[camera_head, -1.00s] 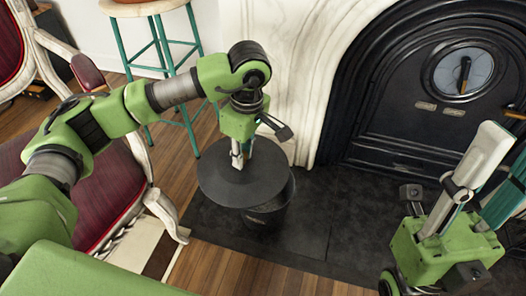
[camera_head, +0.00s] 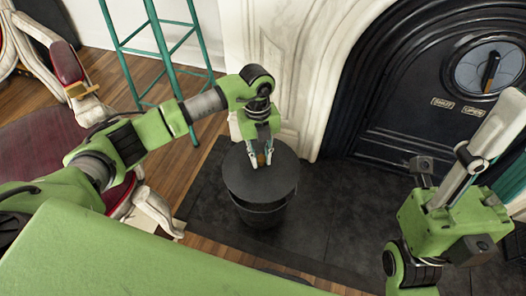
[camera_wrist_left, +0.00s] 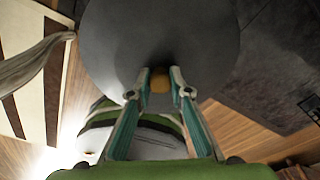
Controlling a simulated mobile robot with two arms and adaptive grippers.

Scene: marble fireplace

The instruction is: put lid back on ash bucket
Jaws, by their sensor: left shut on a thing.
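The round dark grey lid (camera_head: 243,181) is level over the black ash bucket (camera_head: 262,214) in the head view. It hides most of the bucket's top; I cannot tell whether it touches the rim. My left gripper (camera_head: 261,160) points down and is shut on the lid's small wooden knob. The left wrist view shows the knob (camera_wrist_left: 160,84) between the two fingertips and the lid (camera_wrist_left: 205,45) as a large grey disc. My right gripper (camera_head: 480,155) is at the right, far from the bucket; its fingers point up and right, and their gap is unclear.
The bucket stands on a dark stone hearth (camera_head: 310,222) before the black fireplace door (camera_head: 400,130) and white marble surround (camera_head: 275,60). A red-cushioned chair (camera_head: 60,125) and a teal-legged stool (camera_head: 160,45) stand left. The hearth right of the bucket is clear.

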